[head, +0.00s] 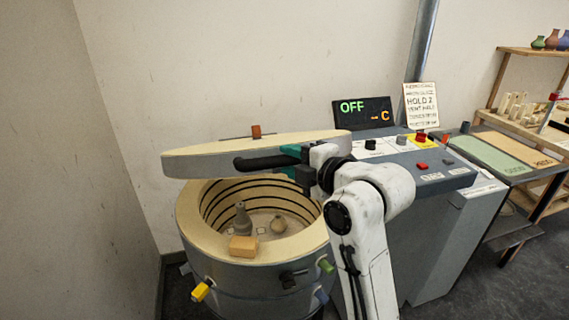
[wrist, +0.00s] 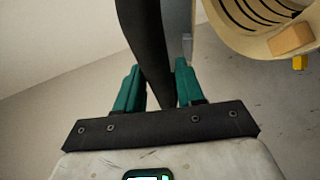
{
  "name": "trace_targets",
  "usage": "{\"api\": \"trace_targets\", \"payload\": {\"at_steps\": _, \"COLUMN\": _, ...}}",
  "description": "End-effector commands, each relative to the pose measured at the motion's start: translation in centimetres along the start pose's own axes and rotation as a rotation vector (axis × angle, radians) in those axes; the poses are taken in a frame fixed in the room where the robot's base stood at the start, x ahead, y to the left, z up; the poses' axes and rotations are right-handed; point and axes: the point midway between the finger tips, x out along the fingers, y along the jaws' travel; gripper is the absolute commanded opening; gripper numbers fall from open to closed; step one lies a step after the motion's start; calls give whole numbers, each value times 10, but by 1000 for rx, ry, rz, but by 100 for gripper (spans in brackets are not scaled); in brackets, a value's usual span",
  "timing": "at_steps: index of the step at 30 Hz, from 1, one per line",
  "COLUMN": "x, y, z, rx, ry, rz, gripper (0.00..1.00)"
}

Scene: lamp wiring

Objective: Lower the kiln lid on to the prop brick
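The kiln lid (head: 215,158), a thick pale disc with a grey band, stands raised and tilted over the kiln (head: 200,225), clear of the front rim. The tan prop brick (head: 243,247) lies on the front of the kiln's rim, and it also shows in the wrist view (wrist: 291,39). A gap separates lid and brick. My gripper (head: 292,161) is at the lid's black handle (head: 262,161). In the wrist view the teal fingers (wrist: 160,88) lie on both sides of the handle (wrist: 143,35), closed on it.
Grey pots (head: 242,218) stand inside the kiln. Coloured plugs, one yellow (head: 201,291), stick out of its wall. A grey control cabinet (head: 430,215) with buttons stands at the right, with a display (head: 364,111) reading OFF behind. The wall is close at left.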

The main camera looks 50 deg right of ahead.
Motion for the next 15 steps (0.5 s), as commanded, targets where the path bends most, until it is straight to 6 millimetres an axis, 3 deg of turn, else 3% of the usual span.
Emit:
{"api": "trace_targets", "payload": {"at_steps": 6, "x": 22, "y": 1, "z": 1, "rx": 0, "ry": -1, "rz": -1, "gripper": 38}}
{"api": "trace_targets", "payload": {"at_steps": 15, "x": 27, "y": 0, "z": 0, "rx": 0, "ry": -1, "rz": 0, "gripper": 38}}
